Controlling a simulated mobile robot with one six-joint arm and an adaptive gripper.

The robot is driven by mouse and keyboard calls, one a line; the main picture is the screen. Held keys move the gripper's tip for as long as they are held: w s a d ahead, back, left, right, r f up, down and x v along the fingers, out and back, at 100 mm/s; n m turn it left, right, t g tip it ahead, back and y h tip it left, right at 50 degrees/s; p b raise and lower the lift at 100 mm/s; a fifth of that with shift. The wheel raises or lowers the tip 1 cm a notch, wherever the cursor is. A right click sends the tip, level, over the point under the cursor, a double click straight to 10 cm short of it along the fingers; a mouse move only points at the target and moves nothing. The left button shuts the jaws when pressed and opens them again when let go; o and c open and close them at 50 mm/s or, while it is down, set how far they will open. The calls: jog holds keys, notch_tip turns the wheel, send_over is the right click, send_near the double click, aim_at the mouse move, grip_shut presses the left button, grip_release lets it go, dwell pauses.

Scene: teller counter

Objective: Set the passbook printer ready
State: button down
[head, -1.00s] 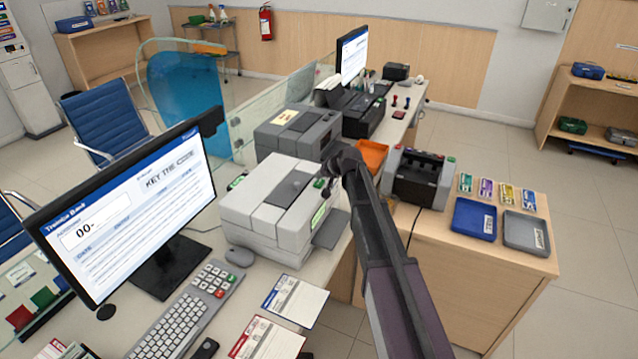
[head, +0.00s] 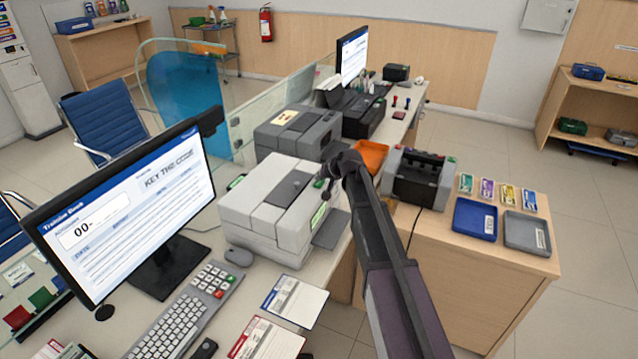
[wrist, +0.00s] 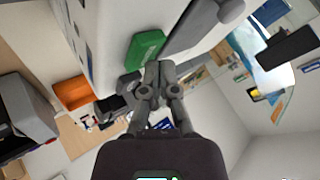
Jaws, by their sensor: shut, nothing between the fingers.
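A light grey printer-like machine (head: 262,205) stands on the counter, with a dark panel on top, a lit green display (head: 318,215) on its front and a dark grey tray (head: 331,229) jutting out. My gripper (head: 325,190) is at its upper front edge. In the wrist view the shut, empty fingers (wrist: 157,70) point at the machine's pale body, close beside a green piece (wrist: 145,48). I cannot tell if they touch it. The monitor (head: 120,220) reads "KEY THE CODE" and "00-". A keypad (head: 215,283) with coloured keys lies in front.
A darker grey machine (head: 298,134) with a yellow label stands behind. An orange tray (head: 371,156), a black-topped counting machine (head: 415,180), a blue tray (head: 475,220) and a grey tray (head: 526,233) are at right. A blue-headed slip (head: 293,300) and a red-headed one (head: 265,340) lie in front.

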aim_at(320, 183)
jog(key=shift+f+b, duration=0.45)
dwell(0.6)
jog(key=shift+r, duration=0.2)
jog(key=shift+r+p, duration=0.75)
jog(key=shift+p, duration=0.2)
jog(key=shift+r, duration=0.1)
jog(key=shift+r+p, duration=2.4)
jog(key=shift+p, duration=0.1)
jog(key=s+d+f+g+h, duration=0.2)
jog(key=s+d, duration=0.1)
jog(key=s, duration=0.8)
jog(key=s+d+f+n+g+h, duration=0.1)
jog(key=s+d+g, duration=0.2)
jog(key=s, duration=0.9)
jog(key=s+d+f+g+h, duration=0.2)
jog(key=s+d, duration=0.2)
jog(key=s, duration=0.8)
jog(key=shift+s+d+f+n+h, duration=0.2)
jog(key=shift+d+f+n+h, duration=0.05)
jog(key=shift+f+n+h, duration=0.1)
